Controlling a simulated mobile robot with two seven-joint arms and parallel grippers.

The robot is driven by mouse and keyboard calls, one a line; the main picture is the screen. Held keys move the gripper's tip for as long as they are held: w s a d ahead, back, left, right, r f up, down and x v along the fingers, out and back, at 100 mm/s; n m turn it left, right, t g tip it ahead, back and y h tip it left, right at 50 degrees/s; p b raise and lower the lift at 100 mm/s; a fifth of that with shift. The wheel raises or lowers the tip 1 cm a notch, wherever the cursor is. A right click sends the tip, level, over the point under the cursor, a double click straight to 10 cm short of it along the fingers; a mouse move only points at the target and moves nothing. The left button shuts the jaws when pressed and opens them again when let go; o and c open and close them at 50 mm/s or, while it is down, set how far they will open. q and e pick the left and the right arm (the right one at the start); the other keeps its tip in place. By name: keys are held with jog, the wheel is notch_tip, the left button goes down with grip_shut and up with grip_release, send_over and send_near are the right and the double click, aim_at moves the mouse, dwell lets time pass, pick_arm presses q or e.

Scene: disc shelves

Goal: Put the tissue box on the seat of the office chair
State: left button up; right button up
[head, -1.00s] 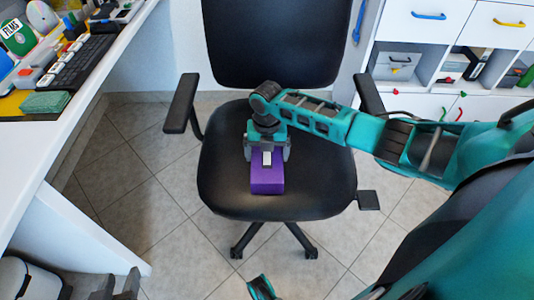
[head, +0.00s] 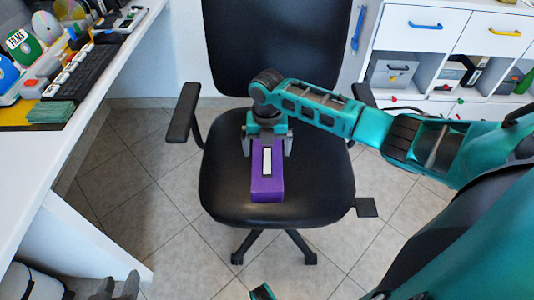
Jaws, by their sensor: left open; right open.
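The purple tissue box (head: 267,187), with a white slot on top, lies on the black seat (head: 222,185) of the office chair, near its middle. My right gripper (head: 267,147) is at the far end of the box. Its two grey fingers are open, one on each side of the box; I cannot tell if either touches it. The far end of the box is partly hidden under the gripper. My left gripper (head: 119,288) shows only as dark fingertips at the bottom left edge, open and empty, away from the chair.
The chair has a tall backrest (head: 275,45) behind my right gripper and an armrest (head: 183,112) on the left. A white desk (head: 65,150) with a keyboard stands at the left. White drawers and shelves (head: 445,60) stand at the back right.

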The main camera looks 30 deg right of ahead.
aim_at(267, 161)
notch_tip(267, 161, up, 6)
jog(key=p, duration=0.1)
jog(key=s+a+f+m+t+y, duration=0.1)
jog(key=s+a+f+m, duration=0.1)
jog(key=a+m, duration=0.2)
jog(key=s+a+f+m+t+y, duration=0.1)
jog(key=s+a+f+m+t, duration=0.1)
jog(key=a, duration=0.3)
jog(key=s+a+f+m+t+y, duration=0.1)
jog(key=s+a+f+m, duration=0.2)
jog(key=a+f+m, duration=0.1)
jog(key=shift+s+a+m+t+y, duration=0.1)
jog(key=shift+a+m+t+y, duration=0.25)
jog(key=shift+m, duration=0.45)
jog(key=s+d+r+m+t, duration=0.1)
jog(key=s+r+m+t, duration=0.3)
jog(key=m, duration=1.1)
jog(key=s+t, duration=0.2)
jog(key=s, duration=0.2)
jog(key=shift+s+d+r, duration=0.15)
jog(key=shift+d+r, duration=0.05)
jog(key=shift+d, duration=0.05)
